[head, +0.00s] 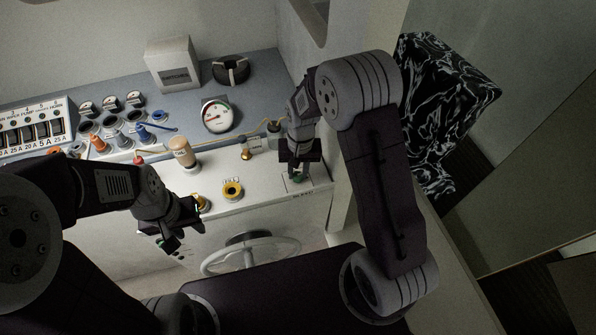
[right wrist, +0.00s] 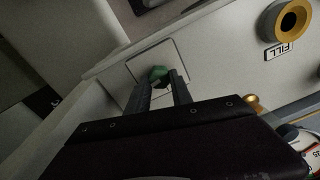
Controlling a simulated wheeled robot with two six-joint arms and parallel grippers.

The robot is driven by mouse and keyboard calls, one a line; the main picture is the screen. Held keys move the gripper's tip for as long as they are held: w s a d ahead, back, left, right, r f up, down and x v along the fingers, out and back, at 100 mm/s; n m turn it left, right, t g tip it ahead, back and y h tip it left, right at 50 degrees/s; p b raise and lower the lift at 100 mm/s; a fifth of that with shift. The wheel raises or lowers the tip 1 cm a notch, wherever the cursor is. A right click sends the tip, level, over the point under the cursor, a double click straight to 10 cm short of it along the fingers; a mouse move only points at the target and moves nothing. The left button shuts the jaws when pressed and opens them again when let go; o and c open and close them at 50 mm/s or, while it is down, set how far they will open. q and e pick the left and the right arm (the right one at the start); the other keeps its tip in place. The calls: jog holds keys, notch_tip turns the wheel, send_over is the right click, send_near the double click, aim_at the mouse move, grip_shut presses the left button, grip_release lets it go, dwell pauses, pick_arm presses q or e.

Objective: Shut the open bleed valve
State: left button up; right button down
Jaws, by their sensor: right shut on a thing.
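The right gripper is shut on this knob. How far the valve is turned cannot be told. My left gripper (head: 172,242) hangs at the counter's front edge, away from the valve; its finger opening is not clear.
A yellow-ringed fill fitting (head: 232,190) is left of the valve. A beige cylinder (head: 184,152), a round gauge (head: 217,115) and a brass fitting (head: 246,152) stand behind. A switch panel (head: 35,128) is at far left. A steering wheel (head: 250,254) is below the counter.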

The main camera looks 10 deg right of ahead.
jog(key=n, duration=0.4)
jog(key=shift+w+n+b, duration=0.1)
jog(key=shift+n+b, duration=0.2)
jog(key=shift+b, duration=0.05)
jog(key=n, duration=0.3)
jog(key=shift+a+n, duration=0.15)
jog(key=shift+n, duration=0.25)
jog(key=n+b, duration=0.1)
jog(key=n, duration=0.3)
jog(key=shift+a+n, duration=0.1)
jog(key=shift+n, duration=1.7)
jog(key=c, duration=1.1)
grip_release()
jog(key=shift+c, duration=0.2)
jog(key=shift+a, duration=0.1)
jog(key=shift+r, duration=0.15)
